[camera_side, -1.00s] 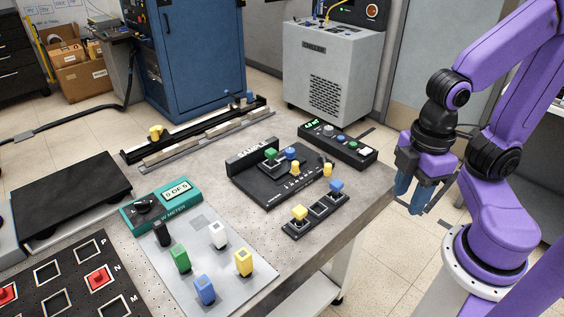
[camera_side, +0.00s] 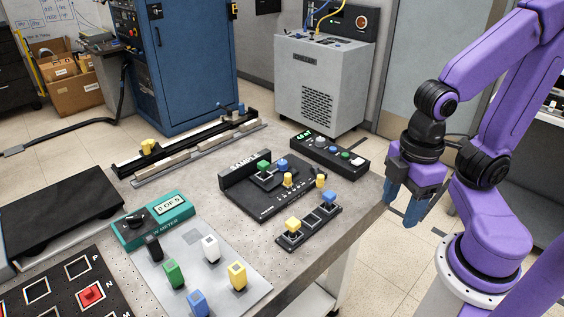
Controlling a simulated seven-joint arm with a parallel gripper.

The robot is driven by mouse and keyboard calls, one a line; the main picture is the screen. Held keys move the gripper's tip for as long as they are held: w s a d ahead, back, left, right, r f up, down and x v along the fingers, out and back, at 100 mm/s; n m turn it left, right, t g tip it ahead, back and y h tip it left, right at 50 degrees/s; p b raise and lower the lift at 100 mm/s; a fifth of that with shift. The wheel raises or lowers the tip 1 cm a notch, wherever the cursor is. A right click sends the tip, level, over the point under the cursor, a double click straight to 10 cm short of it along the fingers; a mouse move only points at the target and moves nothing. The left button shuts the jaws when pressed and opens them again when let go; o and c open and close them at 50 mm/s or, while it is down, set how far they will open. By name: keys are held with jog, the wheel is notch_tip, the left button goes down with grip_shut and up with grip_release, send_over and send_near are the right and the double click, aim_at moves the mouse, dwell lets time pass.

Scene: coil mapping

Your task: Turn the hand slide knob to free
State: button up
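A long black slide rail (camera_side: 190,150) lies along the back edge of the table. A yellow knob (camera_side: 148,146) sits near its left end and a small blue knob (camera_side: 240,108) near its far right end. No label on either knob is readable, so I cannot tell which is the hand slide knob or how it is turned. My gripper (camera_side: 403,208) points down with blue fingers at the right, beyond the table's right edge. It is well apart from the rail and touches nothing visible. The gap between its fingers is not clear.
The black SAMPLE board (camera_side: 255,200) with green, blue and yellow knobs, a black display box (camera_side: 328,157) and a switch strip (camera_side: 290,241) stand between gripper and rail. A teal meter (camera_side: 165,224) and a plate (camera_side: 247,293) with several coloured blocks stand front left.

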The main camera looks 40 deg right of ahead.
jog(key=w+a+r+m, duration=0.1)
jog(key=w+a+m, duration=0.1)
jog(key=w+m, duration=0.35)
jog(key=w+a+r+m, duration=0.1)
jog(key=w+a+m, duration=0.15)
jog(key=w, duration=0.55)
jog(key=w+m, duration=0.6)
jog(key=w, duration=0.5)
jog(key=m, duration=1.3)
send_over(283, 161)
notch_tip(283, 161, down, 3)
notch_tip(283, 161, down, 17)
jog(key=shift+a+f, duration=0.1)
jog(key=c, duration=1)
